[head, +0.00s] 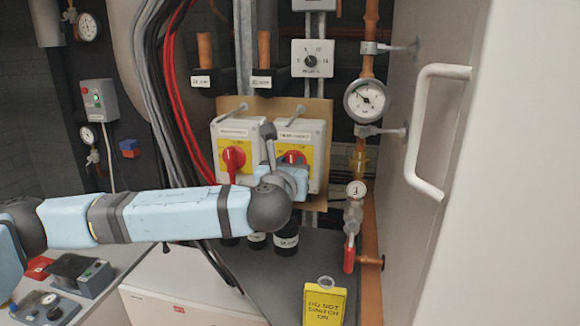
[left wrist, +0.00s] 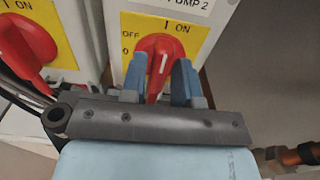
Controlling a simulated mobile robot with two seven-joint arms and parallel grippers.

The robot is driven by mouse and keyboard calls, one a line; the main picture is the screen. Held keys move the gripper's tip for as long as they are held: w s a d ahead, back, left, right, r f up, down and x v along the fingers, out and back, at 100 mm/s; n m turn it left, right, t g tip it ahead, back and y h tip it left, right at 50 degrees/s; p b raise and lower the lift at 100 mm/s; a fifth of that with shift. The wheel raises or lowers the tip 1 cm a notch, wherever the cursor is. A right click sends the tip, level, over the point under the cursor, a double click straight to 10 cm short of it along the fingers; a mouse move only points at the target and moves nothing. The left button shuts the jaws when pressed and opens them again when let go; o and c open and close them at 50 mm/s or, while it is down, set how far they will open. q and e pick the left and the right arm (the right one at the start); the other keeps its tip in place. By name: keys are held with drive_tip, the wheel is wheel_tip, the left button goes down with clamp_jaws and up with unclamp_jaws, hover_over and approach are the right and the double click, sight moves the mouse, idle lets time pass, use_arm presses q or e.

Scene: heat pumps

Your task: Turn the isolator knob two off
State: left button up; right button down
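The second isolator (head: 302,138) is a pale box with a yellow plate and a red knob, labelled "PUMP 2" in the left wrist view. Its red knob (left wrist: 158,60) has its white mark pointing nearly straight up, toward "I ON"; "OFF" and "0" are on the left. In the head view, my left gripper (head: 290,165) partly hides this knob. In the left wrist view, the left gripper's fingers (left wrist: 158,84) stand on either side of the knob's bar, very close to it. Whether both fingers press on it is unclear. My right gripper is not in view.
The first isolator (head: 233,133), with its own red knob (head: 233,160), stands close on the left. A pressure gauge (head: 366,100), a copper pipe and a red-handled valve (head: 349,252) are to the right. A large pale door with a handle (head: 430,130) stands further right. Cables hang at left.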

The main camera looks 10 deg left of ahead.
use_arm(q)
clamp_jaws()
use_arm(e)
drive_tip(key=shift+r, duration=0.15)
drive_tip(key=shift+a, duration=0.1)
use_arm(q)
drive_tip(key=shift+f+n, duration=0.1)
drive_tip(key=shift+n, duration=0.2)
drive_tip(key=shift+a+f+n+b, duration=0.1)
drive_tip(key=shift+n+b, duration=0.7)
drive_tip(key=shift+n, duration=2.05)
drive_tip(key=shift+a+f+n+b, duration=0.1)
drive_tip(key=shift+n+b, duration=0.75)
drive_tip(key=shift+n, duration=2.05)
drive_tip(key=shift+a+f+n+b, duration=0.1)
drive_tip(key=shift+n+b, duration=0.7)
drive_tip(key=shift+n, duration=2.05)
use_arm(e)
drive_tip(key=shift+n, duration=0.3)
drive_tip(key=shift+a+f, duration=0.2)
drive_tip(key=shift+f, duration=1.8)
